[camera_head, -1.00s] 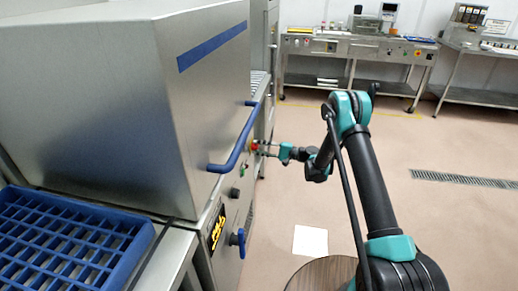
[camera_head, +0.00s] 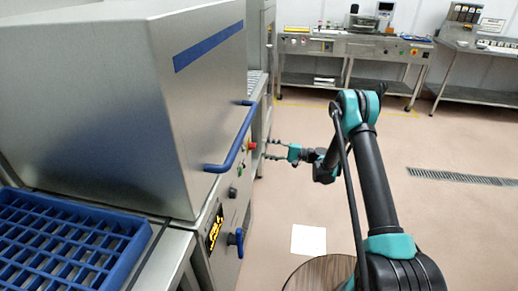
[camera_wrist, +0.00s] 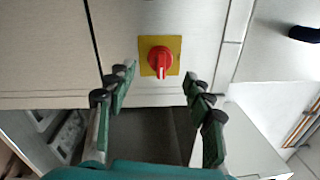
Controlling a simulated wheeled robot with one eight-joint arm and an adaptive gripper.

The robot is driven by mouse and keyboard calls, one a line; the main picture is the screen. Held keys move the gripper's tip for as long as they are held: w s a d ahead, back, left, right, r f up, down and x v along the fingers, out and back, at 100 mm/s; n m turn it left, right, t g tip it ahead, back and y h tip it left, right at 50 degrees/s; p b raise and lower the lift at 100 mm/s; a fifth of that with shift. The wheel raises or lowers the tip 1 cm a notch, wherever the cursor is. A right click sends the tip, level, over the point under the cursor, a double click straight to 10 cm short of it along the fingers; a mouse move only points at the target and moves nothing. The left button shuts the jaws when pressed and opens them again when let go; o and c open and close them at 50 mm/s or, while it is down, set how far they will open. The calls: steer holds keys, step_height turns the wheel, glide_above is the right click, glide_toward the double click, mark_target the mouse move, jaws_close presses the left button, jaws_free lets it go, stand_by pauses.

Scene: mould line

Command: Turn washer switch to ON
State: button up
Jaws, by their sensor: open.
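The washer switch (camera_wrist: 161,61) is a red rotary knob on a yellow square plate (camera_wrist: 174,44), seen in the wrist view near the top middle. A pale mark on the knob points toward the bottom of that picture. In the head view the red knob (camera_head: 253,146) shows small on the washer front, right of the blue handle. My gripper (camera_wrist: 158,80) is open and empty, its fingers spread on either side of and short of the knob, with a gap to the panel. In the head view my gripper (camera_head: 272,149) is just right of the knob.
The steel washer hood (camera_head: 120,110) with its blue bar handle (camera_head: 236,150) stands at left. A blue rack (camera_head: 75,240) sits front left. A blue valve handle (camera_head: 238,238) and a lit display (camera_head: 215,228) are on the lower front. Floor to the right is open.

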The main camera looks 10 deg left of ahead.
steer(key=d, duration=0.7)
steer(key=shift+w+f, duration=0.2)
steer(key=shift+f, duration=0.05)
steer(key=s+d+r+t+h, duration=0.3)
steer(key=s+d+r+h, duration=0.6)
steer(key=s+d+r, duration=0.15)
steer(key=s+d+f+n+t+h, duration=0.1)
steer(key=s+d+h, duration=0.8)
steer(key=s+d, duration=1.2)
steer(key=s+f+t, duration=0.1)
steer(key=s, duration=0.2)
steer(key=shift+s+d+f+n+h, duration=0.25)
steer(key=shift+s+d+n+h, duration=0.05)
steer(key=shift+s+n, duration=0.1)
